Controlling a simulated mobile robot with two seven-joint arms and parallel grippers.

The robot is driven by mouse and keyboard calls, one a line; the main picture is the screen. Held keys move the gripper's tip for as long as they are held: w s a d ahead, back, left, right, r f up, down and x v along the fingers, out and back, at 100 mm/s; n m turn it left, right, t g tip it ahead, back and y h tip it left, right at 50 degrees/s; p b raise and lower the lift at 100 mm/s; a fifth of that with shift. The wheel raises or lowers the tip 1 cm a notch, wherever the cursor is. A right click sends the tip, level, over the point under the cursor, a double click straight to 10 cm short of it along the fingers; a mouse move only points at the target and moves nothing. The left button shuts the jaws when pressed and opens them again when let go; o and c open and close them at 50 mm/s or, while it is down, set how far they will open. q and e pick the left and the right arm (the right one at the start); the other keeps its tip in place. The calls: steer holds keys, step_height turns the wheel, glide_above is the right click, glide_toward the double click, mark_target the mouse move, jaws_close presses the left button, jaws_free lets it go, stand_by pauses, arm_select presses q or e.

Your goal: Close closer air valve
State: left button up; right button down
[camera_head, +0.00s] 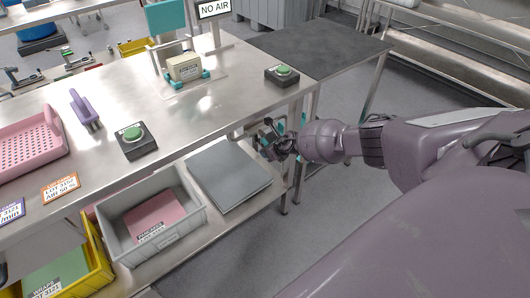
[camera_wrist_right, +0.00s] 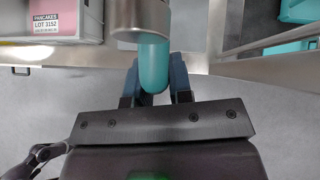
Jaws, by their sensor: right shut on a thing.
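My right gripper (camera_head: 272,146) reaches in from the right to the near right corner of the steel workbench, just below the tabletop. In the wrist view its dark fingers (camera_wrist_right: 157,82) are shut on a rounded teal handle (camera_wrist_right: 154,64). The handle sticks out from a metal cylindrical fitting (camera_wrist_right: 140,14), which appears to be the air valve. In the head view the valve is mostly hidden behind the gripper. My left gripper is not in view.
The steel bench top (camera_head: 215,113) holds two black boxes with green buttons, the nearer one (camera_head: 135,141) and one by the right corner (camera_head: 282,75). A "NO AIR" sign (camera_head: 214,9) stands behind. A grey crate (camera_head: 186,226) and grey panel (camera_head: 229,175) lie on the lower shelf.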

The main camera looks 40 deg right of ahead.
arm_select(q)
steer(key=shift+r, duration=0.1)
arm_select(e)
steer(key=shift+d, duration=0.1)
steer(key=c, duration=1)
jaws_free()
steer(key=shift+c, duration=0.2)
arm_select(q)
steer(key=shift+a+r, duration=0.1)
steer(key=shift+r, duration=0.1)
arm_select(e)
steer(key=shift+r, duration=0.1)
steer(key=shift+s+r, duration=0.15)
steer(key=shift+r, duration=0.1)
arm_select(q)
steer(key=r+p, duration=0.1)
steer(key=p, duration=0.1)
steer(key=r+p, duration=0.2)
steer(key=p, duration=0.1)
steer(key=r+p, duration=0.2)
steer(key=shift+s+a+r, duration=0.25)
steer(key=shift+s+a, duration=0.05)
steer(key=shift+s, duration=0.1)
arm_select(e)
steer(key=v, duration=1)
steer(key=shift+s, duration=0.2)
